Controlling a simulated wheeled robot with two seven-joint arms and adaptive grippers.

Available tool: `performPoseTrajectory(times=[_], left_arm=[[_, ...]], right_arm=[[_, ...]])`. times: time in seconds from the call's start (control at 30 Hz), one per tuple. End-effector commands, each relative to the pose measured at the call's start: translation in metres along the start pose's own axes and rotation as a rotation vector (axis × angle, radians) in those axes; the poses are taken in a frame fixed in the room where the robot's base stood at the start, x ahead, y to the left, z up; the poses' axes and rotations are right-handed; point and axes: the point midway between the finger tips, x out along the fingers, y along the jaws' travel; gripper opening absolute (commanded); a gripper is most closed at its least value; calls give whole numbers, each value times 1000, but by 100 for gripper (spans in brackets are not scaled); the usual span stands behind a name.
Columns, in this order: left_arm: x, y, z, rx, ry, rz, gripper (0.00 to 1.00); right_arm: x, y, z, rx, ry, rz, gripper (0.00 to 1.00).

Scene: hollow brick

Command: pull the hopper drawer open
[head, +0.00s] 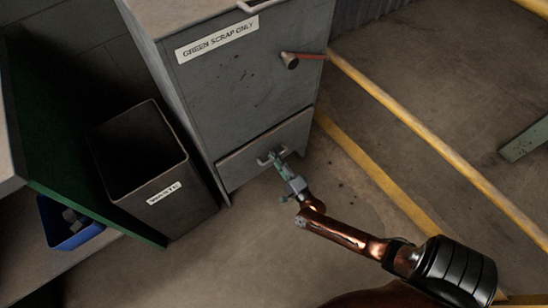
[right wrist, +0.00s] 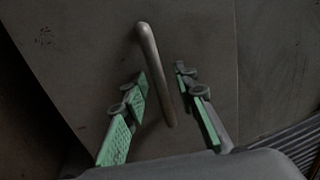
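The hopper is a grey cabinet (head: 235,90) labelled "GREEN SCRAP ONLY". The drawer's bar handle (head: 263,161) is partly hidden by my right gripper (head: 277,159) in the head view. In the right wrist view, the handle (right wrist: 149,50) runs between the two green-padded fingers of my right gripper (right wrist: 162,78). The fingers stand apart with gaps beside the bar, so the gripper is open around the handle. My left gripper is not in view.
A dark bin (head: 165,200) labelled "WASTE" stands just left of the cabinet. A yellow rail (head: 420,125) runs to the right. The floor in front of the drawer (head: 240,245) is clear.

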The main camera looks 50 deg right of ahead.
Motion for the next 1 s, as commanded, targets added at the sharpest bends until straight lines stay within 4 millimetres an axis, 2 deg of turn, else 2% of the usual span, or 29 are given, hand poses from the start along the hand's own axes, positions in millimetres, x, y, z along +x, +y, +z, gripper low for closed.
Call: performPoseTrajectory(times=[0.07, 0.47, 1.0], left_arm=[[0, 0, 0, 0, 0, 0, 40], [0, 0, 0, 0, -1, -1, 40], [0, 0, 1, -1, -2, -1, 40]], right_arm=[[0, 0, 0, 0, 0, 0, 26], [0, 0, 0, 0, 0, 0, 0], [-1, 1, 0, 0, 0, 2, 0]])
